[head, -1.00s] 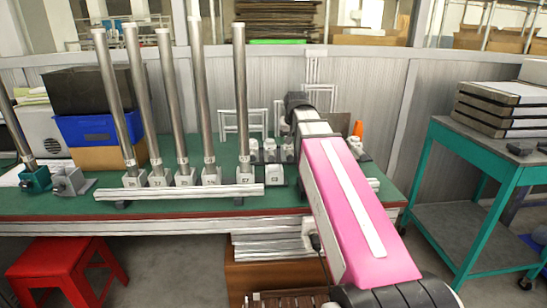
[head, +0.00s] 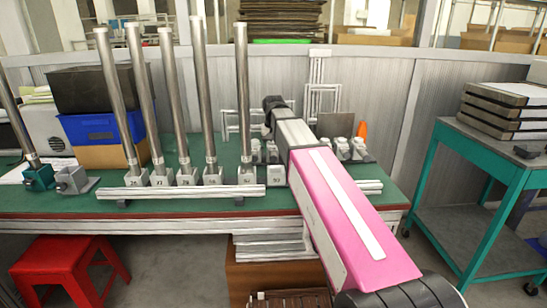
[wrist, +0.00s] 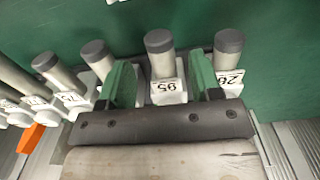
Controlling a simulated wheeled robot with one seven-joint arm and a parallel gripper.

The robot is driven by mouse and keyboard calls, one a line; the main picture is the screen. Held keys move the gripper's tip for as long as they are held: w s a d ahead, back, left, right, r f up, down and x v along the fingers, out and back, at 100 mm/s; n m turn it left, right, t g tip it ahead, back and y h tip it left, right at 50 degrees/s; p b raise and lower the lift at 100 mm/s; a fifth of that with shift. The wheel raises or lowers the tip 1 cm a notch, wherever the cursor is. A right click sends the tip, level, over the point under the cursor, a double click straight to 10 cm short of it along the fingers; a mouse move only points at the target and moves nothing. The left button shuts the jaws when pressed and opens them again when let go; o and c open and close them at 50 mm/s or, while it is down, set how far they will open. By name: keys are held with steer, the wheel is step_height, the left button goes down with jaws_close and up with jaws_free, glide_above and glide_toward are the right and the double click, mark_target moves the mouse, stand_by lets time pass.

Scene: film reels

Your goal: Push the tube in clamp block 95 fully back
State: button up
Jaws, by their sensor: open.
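In the wrist view, clamp block 95 (wrist: 167,91) is a pale block with a black number. A light grey tube (wrist: 162,66) with a dark grey end stands out of it. My gripper (wrist: 163,72) is open. Its green fingers lie on either side of block 95 and its tube, and I see no clear contact. In the head view, my pink and grey arm reaches over the bench, and its dark wrist (head: 275,108) is at the back row of blocks. The fingers and block 95 cannot be made out there.
Similar tubes in numbered blocks stand close on both sides, one to the left (wrist: 97,56) and one to the right (wrist: 228,47). Tall steel tubes (head: 243,95) stand in the front row on the green bench (head: 110,198). A teal cart (head: 440,160) stands right.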

mark_target(273, 155)
steer(key=shift+f, duration=2.05)
